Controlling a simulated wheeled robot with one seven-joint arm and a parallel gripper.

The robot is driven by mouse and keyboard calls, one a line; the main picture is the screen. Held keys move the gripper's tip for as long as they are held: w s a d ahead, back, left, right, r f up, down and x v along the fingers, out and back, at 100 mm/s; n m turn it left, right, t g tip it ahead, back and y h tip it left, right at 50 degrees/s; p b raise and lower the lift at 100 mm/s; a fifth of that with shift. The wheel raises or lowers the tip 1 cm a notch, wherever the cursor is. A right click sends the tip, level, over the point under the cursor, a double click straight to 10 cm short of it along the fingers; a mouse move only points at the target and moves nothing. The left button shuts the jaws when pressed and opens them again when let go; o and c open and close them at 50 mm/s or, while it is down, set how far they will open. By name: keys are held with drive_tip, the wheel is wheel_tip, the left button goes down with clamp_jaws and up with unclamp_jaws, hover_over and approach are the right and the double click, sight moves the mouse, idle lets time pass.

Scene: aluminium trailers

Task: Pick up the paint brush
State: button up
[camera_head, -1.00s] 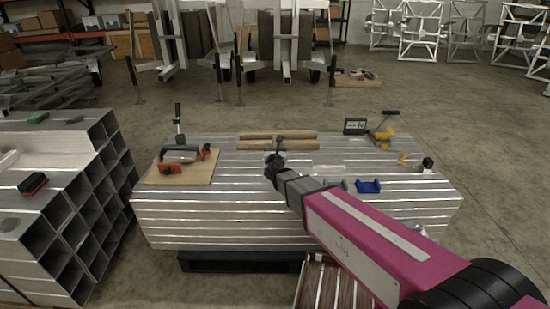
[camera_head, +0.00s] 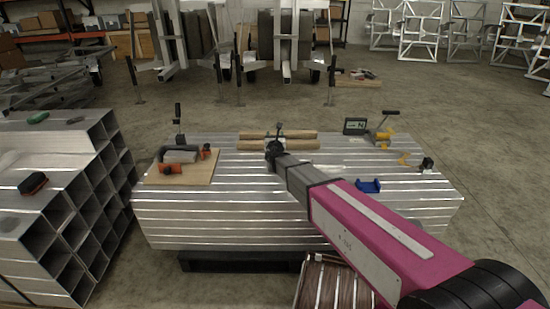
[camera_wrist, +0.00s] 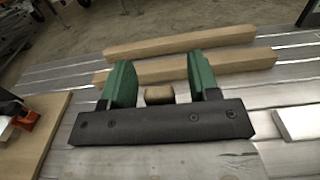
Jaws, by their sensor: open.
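My gripper (camera_wrist: 161,76) is open in the wrist view, with its two green fingers apart above the metal table. A small brown, wooden-looking piece (camera_wrist: 159,94) shows between the fingers, not visibly touching either. It may be the end of the paint brush, but most of it is hidden by the dark gripper body and I cannot be sure. In the head view my gripper (camera_head: 275,149) is small and dark, over the middle of the stacked metal tubes, near two wooden bars (camera_head: 252,145). No paint brush can be clearly made out there.
An orange-and-grey tool (camera_head: 180,155) lies on a wooden board (camera_head: 205,172) at left. A blue piece (camera_head: 369,186), a yellow-and-black clamp (camera_head: 383,134) and a dark display box (camera_head: 355,126) are at right. A pale flat piece (camera_wrist: 298,122) shows at the right in the wrist view.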

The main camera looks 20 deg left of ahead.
drive_tip(key=c, duration=1)
drive_tip(key=shift+r, duration=0.1)
